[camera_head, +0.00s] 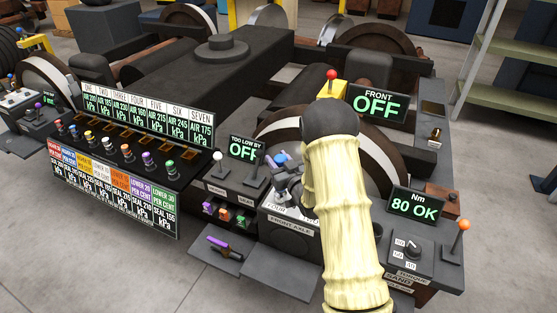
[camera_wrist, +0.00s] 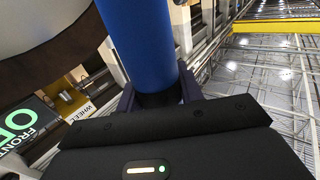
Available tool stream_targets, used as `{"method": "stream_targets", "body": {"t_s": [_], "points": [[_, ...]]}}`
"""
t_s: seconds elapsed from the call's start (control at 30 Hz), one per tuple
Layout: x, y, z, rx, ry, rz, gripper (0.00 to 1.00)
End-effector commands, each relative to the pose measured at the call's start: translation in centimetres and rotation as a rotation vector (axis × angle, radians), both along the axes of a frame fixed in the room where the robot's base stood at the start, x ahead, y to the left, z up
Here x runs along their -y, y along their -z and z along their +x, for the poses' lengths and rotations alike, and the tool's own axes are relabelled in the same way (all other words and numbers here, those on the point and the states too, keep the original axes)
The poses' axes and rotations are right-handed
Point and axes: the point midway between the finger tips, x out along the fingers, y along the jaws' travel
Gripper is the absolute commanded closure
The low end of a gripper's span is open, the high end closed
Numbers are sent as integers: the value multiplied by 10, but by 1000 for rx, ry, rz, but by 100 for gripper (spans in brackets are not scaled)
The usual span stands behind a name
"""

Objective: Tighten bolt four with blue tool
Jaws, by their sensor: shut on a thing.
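My gripper (camera_wrist: 158,97) is shut on the blue tool (camera_wrist: 140,38), a thick blue cylinder that rises from between the fingers in the wrist view. In the head view, the blue tool (camera_head: 282,160) shows as a small blue top above my gripper (camera_head: 287,184). The gripper is over the box labelled FRONT AXLE (camera_head: 290,226), in front of the wheel. A label reading FOUR is partly visible on the box's top. Bolt four itself and the tool's lower end are hidden or too small to tell. The torque display (camera_head: 415,205) reads "Nm 80 OK".
A torque dial (camera_head: 413,249) stands at the right beside an orange-topped lever (camera_head: 459,240). A purple-handled tool (camera_head: 226,244) lies on a low plate at left. Several coloured knobs line the panel (camera_head: 120,150). The FRONT display (camera_head: 377,103) reads OFF. My arm covers the box's right side.

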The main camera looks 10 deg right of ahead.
Motion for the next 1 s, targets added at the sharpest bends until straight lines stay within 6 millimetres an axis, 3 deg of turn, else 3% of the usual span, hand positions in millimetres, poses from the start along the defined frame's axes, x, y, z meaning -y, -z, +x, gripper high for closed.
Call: {"method": "stream_targets", "body": {"t_s": [1.0], "points": [[0,10,0,0,0,0,91]]}}
